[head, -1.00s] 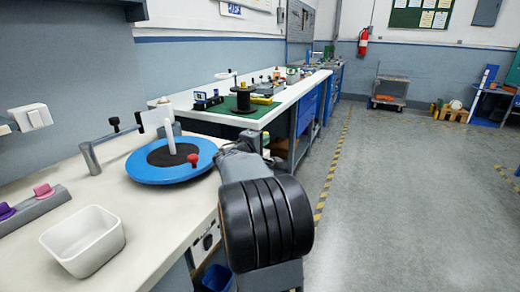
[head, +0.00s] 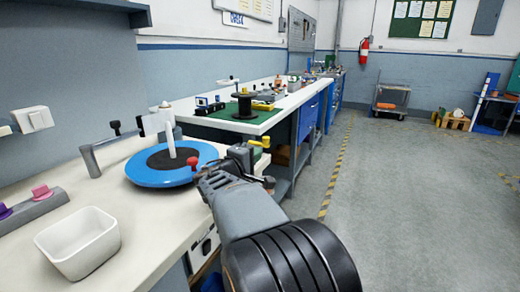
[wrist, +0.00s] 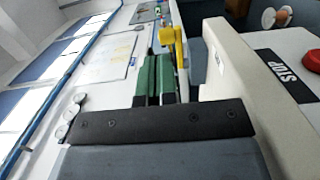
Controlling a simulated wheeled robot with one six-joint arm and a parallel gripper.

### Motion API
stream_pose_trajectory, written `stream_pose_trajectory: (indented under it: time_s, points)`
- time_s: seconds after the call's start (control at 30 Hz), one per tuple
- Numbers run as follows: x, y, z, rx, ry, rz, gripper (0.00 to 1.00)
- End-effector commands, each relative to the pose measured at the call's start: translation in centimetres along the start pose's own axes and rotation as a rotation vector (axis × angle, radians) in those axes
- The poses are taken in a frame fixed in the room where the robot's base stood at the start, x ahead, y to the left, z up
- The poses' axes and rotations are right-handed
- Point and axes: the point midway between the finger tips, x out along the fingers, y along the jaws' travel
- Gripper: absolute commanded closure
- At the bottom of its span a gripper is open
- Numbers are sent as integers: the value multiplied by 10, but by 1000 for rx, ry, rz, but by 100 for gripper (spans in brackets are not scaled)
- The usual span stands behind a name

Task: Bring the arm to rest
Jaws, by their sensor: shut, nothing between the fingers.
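My gripper (wrist: 155,78) shows in the wrist view as two green-and-black fingers side by side, shut with nothing between them. In the head view my arm reaches from the bottom right toward the right edge of the near bench, and my gripper (head: 246,154) is small and partly hidden at its far end. It is right of the blue round disc (head: 160,180) and its red knob (head: 192,161). A yellow piece (wrist: 172,38) shows close by the fingers in the wrist view; I cannot tell whether it touches them.
A white tray (head: 78,243) and a grey rack (head: 40,204) with pink and purple pieces stand on the near bench. A far bench has a green mat (head: 238,122) with a black spool (head: 245,103).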

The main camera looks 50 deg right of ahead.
Motion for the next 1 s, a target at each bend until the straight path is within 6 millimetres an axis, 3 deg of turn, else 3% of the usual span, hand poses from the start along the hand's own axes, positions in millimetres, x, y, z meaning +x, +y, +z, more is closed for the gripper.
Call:
stream_pose_trajectory:
  time_s: [0.1,0.3,0.7,0.87,1.0]
  points:
    - [-20,1,6,1,0,0,100]
    - [-41,1,12,1,0,0,100]
    - [-51,4,15,5,-2,-19,100]
    - [-68,18,22,42,-12,-170,100]
    - [-103,31,29,100,-13,-432,100]
